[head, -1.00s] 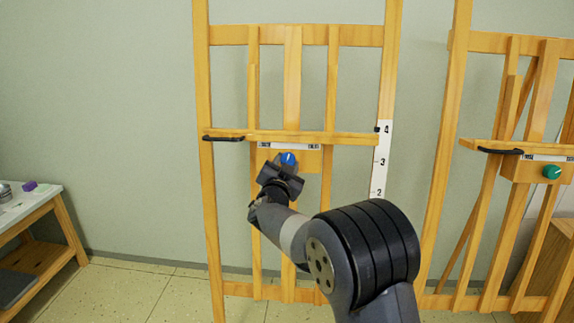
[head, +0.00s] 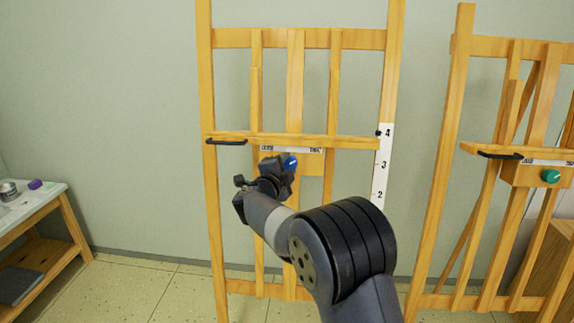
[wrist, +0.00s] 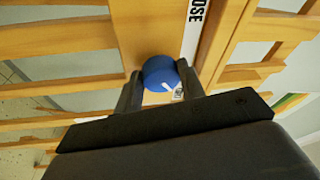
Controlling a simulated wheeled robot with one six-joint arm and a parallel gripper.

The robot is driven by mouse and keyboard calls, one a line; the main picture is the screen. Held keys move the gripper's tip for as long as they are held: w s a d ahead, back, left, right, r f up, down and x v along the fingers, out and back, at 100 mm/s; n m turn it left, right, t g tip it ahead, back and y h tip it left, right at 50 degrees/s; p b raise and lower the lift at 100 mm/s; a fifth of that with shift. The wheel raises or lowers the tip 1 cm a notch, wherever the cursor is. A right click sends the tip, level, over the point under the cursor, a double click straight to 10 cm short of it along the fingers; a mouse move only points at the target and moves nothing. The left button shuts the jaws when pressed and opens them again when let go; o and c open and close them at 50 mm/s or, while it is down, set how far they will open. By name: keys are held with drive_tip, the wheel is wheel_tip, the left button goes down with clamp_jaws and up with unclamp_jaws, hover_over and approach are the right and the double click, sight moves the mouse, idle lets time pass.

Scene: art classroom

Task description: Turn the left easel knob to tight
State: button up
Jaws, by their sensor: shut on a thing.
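The left easel's knob (head: 291,162) is blue with a white mark. It sits on a wooden block under the easel's ledge, below a label strip (head: 292,149) with a word at each end. In the wrist view the knob (wrist: 160,70) sits between my gripper's (wrist: 159,84) two fingers, and its white mark slants to the lower right, towards the strip's lower end. My gripper (head: 286,168) is shut on the knob, reaching it from the front and covering part of it in the head view. The strip's right-hand word is too small to read surely.
A second easel with a green knob (head: 550,176) stands at the right. A black handle (head: 227,142) is on the left easel's ledge. A low table (head: 58,191) with small items stands at the far left. The floor between table and easel is clear.

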drive_tip(key=shift+r+m, duration=0.15)
drive_tip(key=shift+m, duration=0.15)
drive_tip(key=o, duration=1)
drive_tip(key=v, duration=1)
drive_tip(key=shift+s+a, duration=0.2)
drive_tip(key=shift+s, duration=0.15)
drive_tip(key=shift+w, duration=0.15)
drive_tip(key=x, duration=1)
drive_tip(key=shift+w+d, duration=0.25)
